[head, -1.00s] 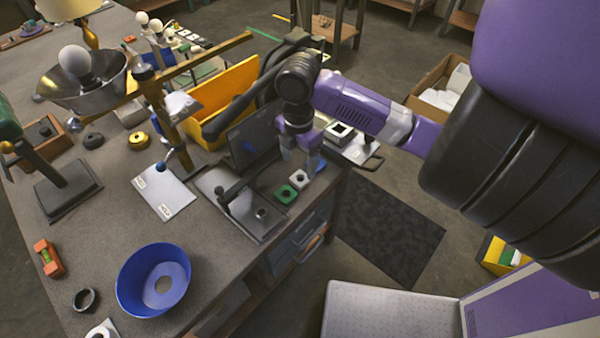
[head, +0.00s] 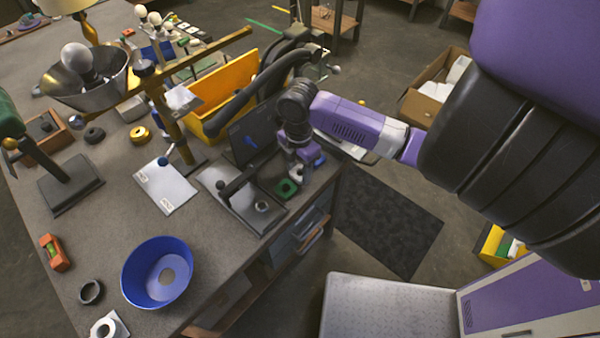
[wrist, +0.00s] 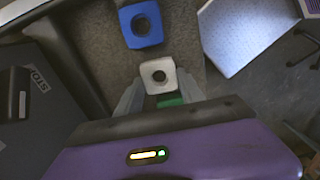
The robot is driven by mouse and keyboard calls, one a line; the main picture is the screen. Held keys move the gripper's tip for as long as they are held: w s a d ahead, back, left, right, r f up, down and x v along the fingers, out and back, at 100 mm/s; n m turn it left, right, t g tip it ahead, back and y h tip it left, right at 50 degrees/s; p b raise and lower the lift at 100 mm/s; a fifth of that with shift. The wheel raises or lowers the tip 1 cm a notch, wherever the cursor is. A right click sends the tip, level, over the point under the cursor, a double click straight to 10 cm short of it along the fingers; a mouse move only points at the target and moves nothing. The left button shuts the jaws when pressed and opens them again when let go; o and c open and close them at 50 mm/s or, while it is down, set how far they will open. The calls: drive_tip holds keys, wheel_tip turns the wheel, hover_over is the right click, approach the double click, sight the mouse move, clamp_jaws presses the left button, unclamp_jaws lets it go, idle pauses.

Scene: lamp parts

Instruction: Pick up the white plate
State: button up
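The white plate (wrist: 158,76) is a small square piece with a round dark hole. In the wrist view it lies between the fingertips of my gripper (wrist: 160,82), one finger on each side. The fingers are apart; whether they touch its edges is hard to tell. A green plate (wrist: 171,100) is just behind it, partly hidden by my gripper, and a blue plate (wrist: 141,25) lies beyond it. In the head view my gripper (head: 298,170) reaches down at the bench edge and mostly hides the white plate. The green plate (head: 286,188) shows beside it.
A dark laptop-like panel (head: 252,140) and a metal stand base (head: 240,205) are close on the left of my gripper. A yellow bin (head: 222,95) stands behind. A blue bowl (head: 157,272) sits at the front of the bench.

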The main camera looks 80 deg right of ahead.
drive_tip(key=c, duration=0.6)
